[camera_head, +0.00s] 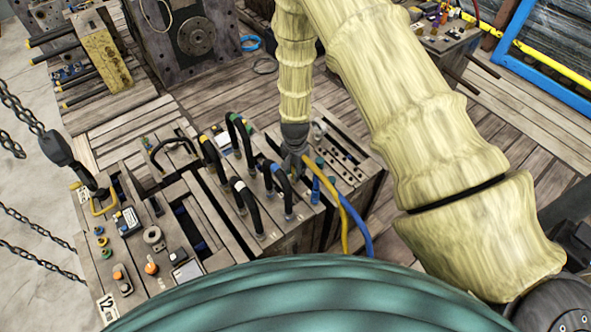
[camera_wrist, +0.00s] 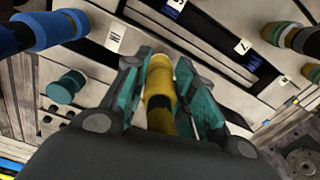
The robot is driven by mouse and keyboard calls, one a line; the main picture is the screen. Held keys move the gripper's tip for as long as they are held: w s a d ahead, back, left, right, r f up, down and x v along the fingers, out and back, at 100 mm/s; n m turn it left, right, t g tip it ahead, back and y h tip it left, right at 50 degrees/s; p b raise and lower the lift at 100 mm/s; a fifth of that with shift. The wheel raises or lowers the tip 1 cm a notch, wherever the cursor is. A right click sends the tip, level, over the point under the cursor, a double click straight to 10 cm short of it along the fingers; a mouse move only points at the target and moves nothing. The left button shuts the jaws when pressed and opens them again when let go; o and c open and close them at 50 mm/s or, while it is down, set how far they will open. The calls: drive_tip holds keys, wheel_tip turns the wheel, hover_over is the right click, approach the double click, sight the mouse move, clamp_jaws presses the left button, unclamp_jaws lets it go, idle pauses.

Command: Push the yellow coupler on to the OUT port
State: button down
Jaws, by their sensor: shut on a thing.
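My gripper (camera_head: 297,157) is at the near right part of the mould block. In the wrist view my gripper (camera_wrist: 166,80) has its teal-padded fingers closed on both sides of the yellow coupler (camera_wrist: 159,76). The coupler's far end points at the pale plate face. A yellow hose (camera_head: 334,190) runs from under my gripper down the block's side. The coupler itself is hidden by the fingers in the head view. The OUT port cannot be made out; the coupler covers the spot in front of it, and I cannot tell whether it touches a port.
A blue hose (camera_head: 358,228) hangs beside the yellow one. Black looped hoses (camera_head: 244,195) stand close left of my gripper. In the wrist view, a blue coupler (camera_wrist: 50,30) is at upper left, a teal knob (camera_wrist: 66,86) below it, and a banded fitting (camera_wrist: 285,36) at right.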

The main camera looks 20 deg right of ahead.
drive_tip(key=shift+f, duration=0.6)
idle(1.6)
drive_tip(key=c, duration=1.1)
unclamp_jaws()
drive_tip(key=shift+r, duration=6)
